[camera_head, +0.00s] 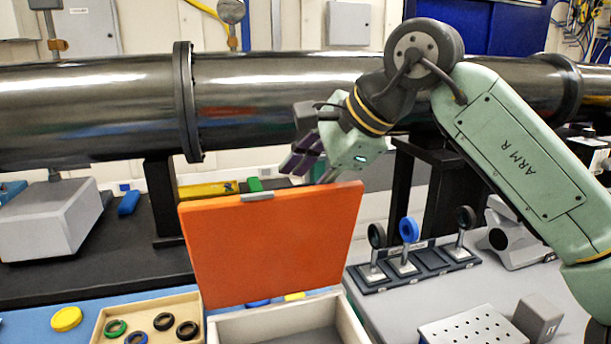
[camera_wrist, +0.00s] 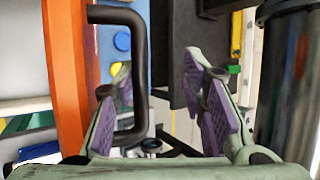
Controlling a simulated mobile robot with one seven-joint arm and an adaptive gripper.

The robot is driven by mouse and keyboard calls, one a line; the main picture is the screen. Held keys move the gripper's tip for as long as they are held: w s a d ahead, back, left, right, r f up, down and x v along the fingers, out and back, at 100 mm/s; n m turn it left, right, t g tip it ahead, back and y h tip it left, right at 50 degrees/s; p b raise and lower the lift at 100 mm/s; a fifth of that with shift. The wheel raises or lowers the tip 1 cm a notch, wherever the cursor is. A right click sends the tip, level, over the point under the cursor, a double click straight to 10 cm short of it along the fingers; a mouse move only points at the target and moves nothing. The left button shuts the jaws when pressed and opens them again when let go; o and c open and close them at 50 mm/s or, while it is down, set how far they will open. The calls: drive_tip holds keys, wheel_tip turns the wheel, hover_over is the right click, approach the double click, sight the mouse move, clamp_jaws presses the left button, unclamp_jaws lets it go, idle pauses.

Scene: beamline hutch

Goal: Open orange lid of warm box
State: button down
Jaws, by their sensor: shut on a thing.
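The orange lid (camera_head: 275,245) stands raised, nearly upright, at the back of the pale warm box (camera_head: 355,330). A small grey piece (camera_head: 257,197) sits on its top edge. My gripper (camera_head: 303,160) is at the lid's upper right, just above and behind the top edge. In the wrist view the lid (camera_wrist: 68,70) shows edge-on at left, with its black handle (camera_wrist: 140,65) reaching between my fingers, nearer the left one. My gripper (camera_wrist: 165,105) is shut on the handle, its purple pads standing apart. The exact contact is hard to see.
A wooden tray (camera_head: 197,335) with rings stands left of the box. A lens holder rack (camera_head: 420,275) and a perforated plate (camera_head: 475,332) are at right. The large dark pipe (camera_head: 290,100) runs behind my gripper. A yellow disc (camera_head: 66,319) lies at left.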

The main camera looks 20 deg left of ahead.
drive_tip(key=c, duration=1.5)
unclamp_jaws()
drive_tip(key=shift+w+a+f, duration=0.15)
drive_tip(key=shift+a+f, duration=0.1)
drive_tip(key=shift+f, duration=0.4)
drive_tip(key=shift+w+a+f, duration=0.35)
drive_tip(key=shift+w+a, duration=0.05)
drive_tip(key=c, duration=0.3)
drive_tip(key=shift+s+d+r, duration=0.15)
drive_tip(key=shift+d+r, duration=0.05)
drive_tip(key=shift+c, duration=0.6)
